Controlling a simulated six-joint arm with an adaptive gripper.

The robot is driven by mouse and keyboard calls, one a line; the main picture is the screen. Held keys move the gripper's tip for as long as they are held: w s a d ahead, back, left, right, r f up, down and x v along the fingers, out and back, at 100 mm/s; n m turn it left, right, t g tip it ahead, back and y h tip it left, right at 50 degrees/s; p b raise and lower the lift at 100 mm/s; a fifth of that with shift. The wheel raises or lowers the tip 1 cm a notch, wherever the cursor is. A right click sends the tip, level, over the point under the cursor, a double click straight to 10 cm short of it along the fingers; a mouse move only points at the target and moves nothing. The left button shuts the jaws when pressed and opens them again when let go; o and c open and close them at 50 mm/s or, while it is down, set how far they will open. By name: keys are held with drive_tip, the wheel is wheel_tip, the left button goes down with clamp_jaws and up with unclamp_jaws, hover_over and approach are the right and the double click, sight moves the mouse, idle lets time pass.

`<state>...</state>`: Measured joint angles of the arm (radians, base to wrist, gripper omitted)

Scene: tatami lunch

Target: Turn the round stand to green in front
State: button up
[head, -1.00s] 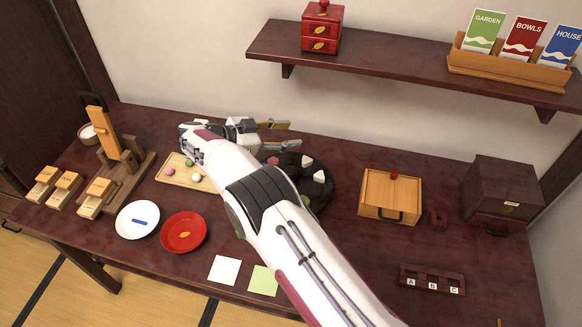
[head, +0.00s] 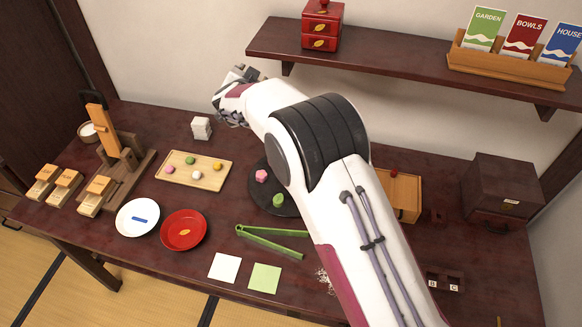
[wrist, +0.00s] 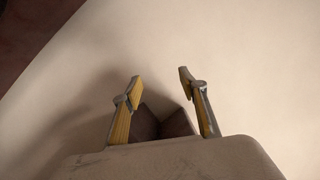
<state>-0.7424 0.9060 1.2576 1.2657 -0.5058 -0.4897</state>
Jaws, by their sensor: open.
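The round stand (head: 257,193) is a black disc on the table. My arm covers its right part in the head view. A pink flower-shaped piece (head: 261,175) sits on its left side and a green piece (head: 278,200) sits at its front. Anything on the covered part is hidden. My gripper (wrist: 160,76) is open and empty in the wrist view, with a pale wall beyond it. In the head view it is raised near the wall, above and behind the stand, clear of it; its fingertips are hard to make out there.
Green tongs (head: 270,239) lie in front of the stand, near a white square (head: 224,267) and a green square (head: 265,278). A wooden tray (head: 207,180) of small sweets and a white block (head: 201,128) stand left. The shelf (head: 410,65) overhangs the back.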

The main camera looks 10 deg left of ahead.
drive_tip(key=s+d+r+n+g+y, duration=0.2)
drive_tip(key=s+d+r+n+g, duration=0.15)
drive_tip(key=s+d, duration=0.4)
drive_tip(key=s+d+r+n+g+y, duration=0.1)
drive_tip(key=s+d+r+n+g, duration=0.2)
drive_tip(key=s+d, duration=0.5)
drive_tip(key=s+d+r+m+g+h, duration=0.2)
drive_tip(key=s+d+h, duration=0.4)
drive_tip(key=s+d, duration=2.45)
drive_tip(key=w+a+f+n, duration=0.1)
drive_tip(key=w+a+f, duration=0.6)
drive_tip(key=w+a, duration=0.3)
drive_tip(key=w+a+f+n+y, duration=0.1)
drive_tip(key=w+a+f+n, duration=0.1)
drive_tip(key=w+a+f, duration=0.5)
drive_tip(key=w+a+f+n+y, duration=0.1)
drive_tip(key=w+a+f+n, duration=0.1)
drive_tip(key=w+a+f, duration=0.5)
drive_tip(key=w+a, duration=0.6)
drive_tip(key=shift+g, duration=0.35)
drive_tip(key=shift+w+f, duration=0.1)
drive_tip(key=shift+f, duration=0.15)
drive_tip(key=shift+x, duration=3.75)
